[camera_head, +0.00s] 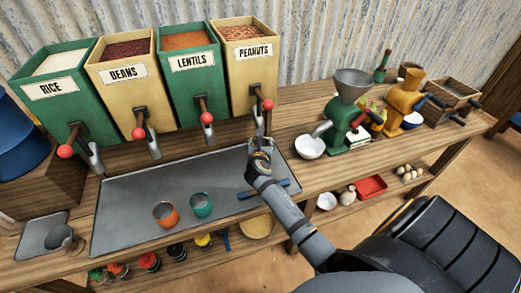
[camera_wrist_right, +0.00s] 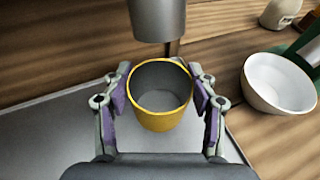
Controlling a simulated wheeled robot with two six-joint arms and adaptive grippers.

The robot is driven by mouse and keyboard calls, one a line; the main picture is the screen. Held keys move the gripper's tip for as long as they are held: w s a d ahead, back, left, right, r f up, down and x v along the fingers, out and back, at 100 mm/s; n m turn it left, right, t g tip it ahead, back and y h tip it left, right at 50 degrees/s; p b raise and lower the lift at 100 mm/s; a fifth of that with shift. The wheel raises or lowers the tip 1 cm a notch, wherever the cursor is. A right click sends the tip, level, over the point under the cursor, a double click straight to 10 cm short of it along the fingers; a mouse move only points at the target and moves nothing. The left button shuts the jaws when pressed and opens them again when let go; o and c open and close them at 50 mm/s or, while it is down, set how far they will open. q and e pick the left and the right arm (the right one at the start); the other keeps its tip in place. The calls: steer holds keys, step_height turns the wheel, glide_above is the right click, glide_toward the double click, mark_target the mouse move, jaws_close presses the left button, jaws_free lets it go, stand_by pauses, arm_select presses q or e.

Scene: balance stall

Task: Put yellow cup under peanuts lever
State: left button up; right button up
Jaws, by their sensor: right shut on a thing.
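The yellow cup (camera_wrist_right: 160,118) sits upright between the fingers of my right gripper (camera_wrist_right: 161,102) in the right wrist view, shut on its sides. A grey metal spout (camera_wrist_right: 158,18) is just beyond and above the cup's far rim. In the head view my right gripper (camera_head: 260,150) is at the right end of the grey tray (camera_head: 130,218), below the peanuts dispenser (camera_head: 247,78). The peanuts lever (camera_head: 267,104) has a red knob. The cup is mostly hidden by the gripper in the head view. My left gripper is not in view.
An orange cup (camera_head: 165,214) and a teal cup (camera_head: 201,205) stand on the tray. A white bowl (camera_head: 309,147) and a green grinder (camera_head: 347,120) are to the right. Rice, beans and lentils dispensers (camera_head: 190,75) stand left of the peanuts. A blue bar (camera_head: 262,190) lies near the tray's front right.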

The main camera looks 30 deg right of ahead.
step_height(320, 180, down, 3)
steer(key=shift+w+f, duration=0.2)
steer(key=shift+f, duration=0.25)
steer(key=shift+f, duration=0.1)
steer(key=o, duration=1.3)
steer(key=shift+c, duration=0.2)
steer(key=shift+s, duration=0.15)
steer(key=v, duration=1.2)
